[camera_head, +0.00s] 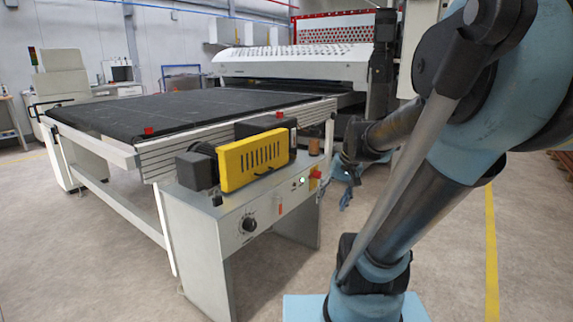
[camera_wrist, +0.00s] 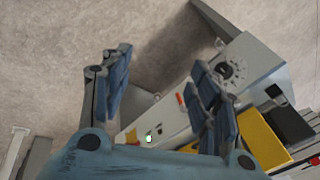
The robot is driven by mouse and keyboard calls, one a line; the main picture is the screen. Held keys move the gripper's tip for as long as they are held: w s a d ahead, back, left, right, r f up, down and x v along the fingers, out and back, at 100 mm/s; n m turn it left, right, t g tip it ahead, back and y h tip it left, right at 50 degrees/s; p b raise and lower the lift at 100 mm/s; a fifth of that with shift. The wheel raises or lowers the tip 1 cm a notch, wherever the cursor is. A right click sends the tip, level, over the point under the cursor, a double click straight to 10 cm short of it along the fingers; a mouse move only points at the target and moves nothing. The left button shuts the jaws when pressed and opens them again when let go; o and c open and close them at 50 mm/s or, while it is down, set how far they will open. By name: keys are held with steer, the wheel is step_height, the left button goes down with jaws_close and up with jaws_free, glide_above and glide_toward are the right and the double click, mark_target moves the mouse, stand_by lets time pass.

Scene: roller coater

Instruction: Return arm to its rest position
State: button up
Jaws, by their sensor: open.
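My arm reaches in from the right side of the head view, bent at the elbow. I cannot tell the exact gap between my gripper and the cabinet.
The yellow motor cover (camera_head: 253,160) sits on the cabinet, with a red emergency button (camera_head: 315,174) at its right end. The black conveyor belt (camera_head: 185,110) runs back to the white coater hood (camera_head: 290,68). Open floor (camera_head: 70,260) lies at front left.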

steer(key=s+d+f+h, duration=0.1)
steer(key=s+d+f, duration=0.1)
steer(key=s, duration=0.3)
steer(key=s+d+f+n+h, duration=0.1)
steer(key=s+d+f, duration=0.1)
steer(key=s+f, duration=0.2)
steer(key=shift+s+d+f+n+h, duration=0.2)
steer(key=shift+s+n+h, duration=0.15)
steer(key=shift+s, duration=0.65)
